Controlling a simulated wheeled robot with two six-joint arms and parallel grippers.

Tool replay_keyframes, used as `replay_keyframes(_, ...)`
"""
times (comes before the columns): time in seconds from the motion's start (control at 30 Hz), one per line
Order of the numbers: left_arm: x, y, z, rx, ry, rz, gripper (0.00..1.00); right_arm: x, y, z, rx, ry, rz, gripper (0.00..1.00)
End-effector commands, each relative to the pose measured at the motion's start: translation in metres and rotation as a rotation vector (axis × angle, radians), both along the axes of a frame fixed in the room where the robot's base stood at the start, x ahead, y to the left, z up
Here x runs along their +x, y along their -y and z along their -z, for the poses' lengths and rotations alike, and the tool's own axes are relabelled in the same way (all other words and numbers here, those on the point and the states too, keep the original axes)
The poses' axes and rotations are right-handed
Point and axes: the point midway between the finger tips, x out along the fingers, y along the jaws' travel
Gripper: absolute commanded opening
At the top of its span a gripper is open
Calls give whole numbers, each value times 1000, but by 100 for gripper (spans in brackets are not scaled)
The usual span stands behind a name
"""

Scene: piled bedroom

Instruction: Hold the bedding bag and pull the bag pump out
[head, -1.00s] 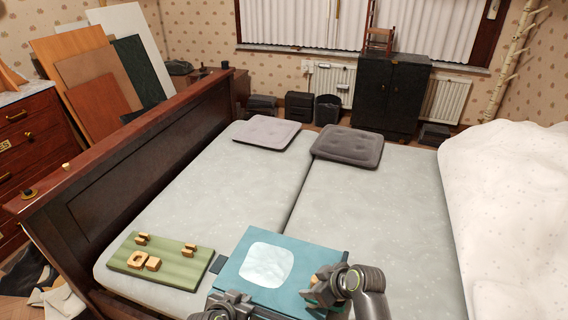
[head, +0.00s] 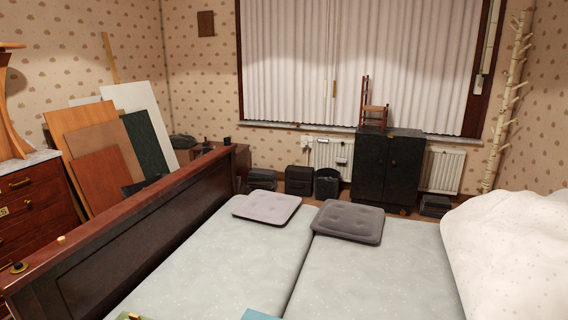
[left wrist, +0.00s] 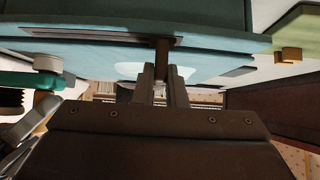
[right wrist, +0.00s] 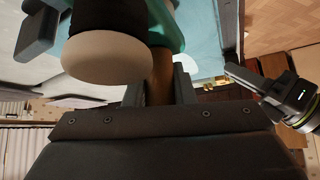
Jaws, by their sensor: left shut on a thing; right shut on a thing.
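The teal bedding bag (head: 260,315) shows only as a sliver at the bottom of the head view. In the left wrist view the bag (left wrist: 100,46) spans the top. My left gripper (left wrist: 164,72) is shut on a brown upright piece at the bag's edge. The bag pump (right wrist: 105,58), teal with a rounded pale end and a brown grip, is close up in the right wrist view. My right gripper (right wrist: 159,84) is shut on that brown grip. The pump also shows at the left of the left wrist view (left wrist: 47,63). Whether it still touches the bag is unclear.
A green board (head: 128,316) barely shows beside the bag. Two cushions (head: 267,207) (head: 348,221) lie farther back on the grey mattress (head: 225,250). The dark wooden bed board (head: 130,235) runs along the left. White bedding (head: 510,245) is piled at the right.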

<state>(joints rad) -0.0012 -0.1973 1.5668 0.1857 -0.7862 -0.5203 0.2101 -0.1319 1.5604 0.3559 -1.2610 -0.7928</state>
Motion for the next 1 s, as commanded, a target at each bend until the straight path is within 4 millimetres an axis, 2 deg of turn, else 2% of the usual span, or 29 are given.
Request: replay_keyframes(1.0,0,0,0,0,0,0,0,1,0,-19,1,4,-1,0)
